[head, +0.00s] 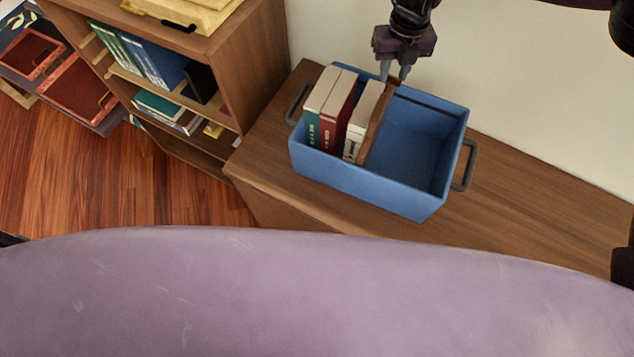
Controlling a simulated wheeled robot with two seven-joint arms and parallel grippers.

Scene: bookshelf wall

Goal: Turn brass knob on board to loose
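A brown board (375,125) stands upright across the blue bin (370,186), just right of the books in it. I cannot make out a brass knob on it; the board's far end is close under my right gripper (394,76), which may hide it. My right gripper points down at the bin's far side, its two fingers apart with a gap between them. Whether the fingertips touch the board is too small to tell. My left gripper is not in view.
Several books (331,108) stand in the bin's left part; its right part is empty. The bin sits on a wooden cabinet top (520,205) against a pale wall. A bookshelf (245,75) with books and binders stands at left.

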